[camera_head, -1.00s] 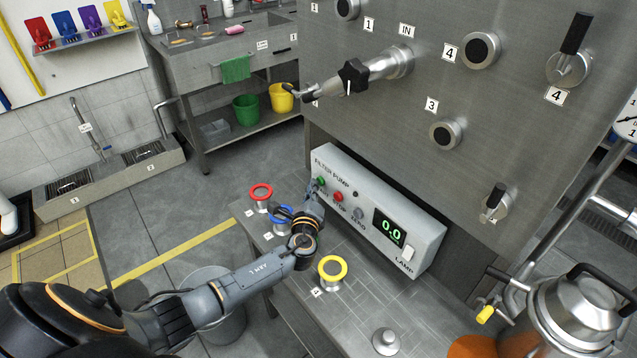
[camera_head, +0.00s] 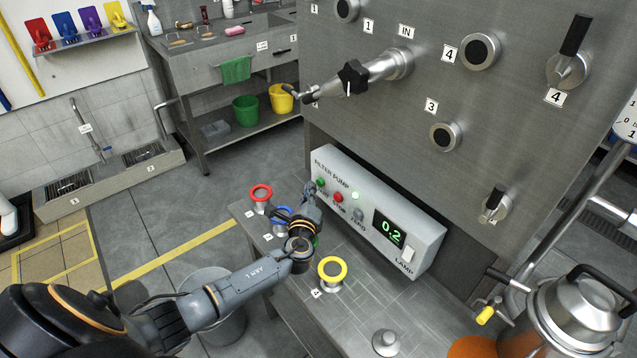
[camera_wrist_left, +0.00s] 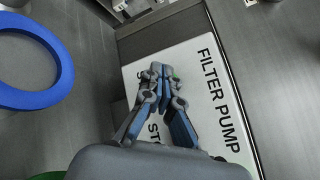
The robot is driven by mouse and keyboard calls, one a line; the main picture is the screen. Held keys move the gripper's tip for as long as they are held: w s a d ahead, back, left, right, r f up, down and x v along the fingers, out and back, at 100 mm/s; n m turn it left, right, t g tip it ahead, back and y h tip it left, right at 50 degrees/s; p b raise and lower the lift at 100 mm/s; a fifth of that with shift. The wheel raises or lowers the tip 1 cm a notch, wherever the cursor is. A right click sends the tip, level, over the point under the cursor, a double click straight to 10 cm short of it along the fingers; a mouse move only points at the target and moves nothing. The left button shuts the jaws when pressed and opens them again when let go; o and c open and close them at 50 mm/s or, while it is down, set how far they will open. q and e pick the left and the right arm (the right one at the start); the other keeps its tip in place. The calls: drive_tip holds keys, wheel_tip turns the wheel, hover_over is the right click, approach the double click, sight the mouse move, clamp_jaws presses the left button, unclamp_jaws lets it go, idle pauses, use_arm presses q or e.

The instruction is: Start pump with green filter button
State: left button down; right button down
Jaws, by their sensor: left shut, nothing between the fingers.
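The filter pump box (camera_head: 415,222) is a pale panel with black lettering, on the steel bench under the mixer wall. Its green button (camera_head: 320,183) is at the left end, beside a red button (camera_head: 338,197). A small indicator (camera_head: 355,195) glows pale green, and the display (camera_head: 389,230) reads 0.2. My left gripper (camera_head: 309,188) is shut and empty, just left of the green button, with a small gap seeming to show. In the left wrist view the shut fingertips (camera_wrist_left: 160,70) lie over the panel and hide most of the button. My right gripper is not in view.
Red (camera_head: 261,194), blue (camera_head: 281,216) and yellow (camera_head: 332,270) ringed ports stand on the bench near my left arm. A valve handle (camera_head: 352,78) juts from the wall above. A steel vessel (camera_head: 575,315) stands at the lower right.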

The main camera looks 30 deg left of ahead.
use_arm(q)
drive_tip(key=shift+s+a, duration=0.1)
drive_tip(key=shift+s, duration=0.1)
drive_tip(key=shift+s, duration=0.1)
drive_tip(key=shift+s+a+p, duration=0.15)
drive_tip(key=shift+s+a, duration=0.2)
drive_tip(key=shift+s, duration=0.4)
drive_tip(key=shift+s+a+p, duration=0.2)
drive_tip(key=shift+s+a, duration=0.1)
drive_tip(key=shift+s, duration=0.45)
drive_tip(key=shift+s+a+p, duration=0.15)
drive_tip(key=shift+s+a, duration=0.2)
drive_tip(key=shift+s, duration=0.4)
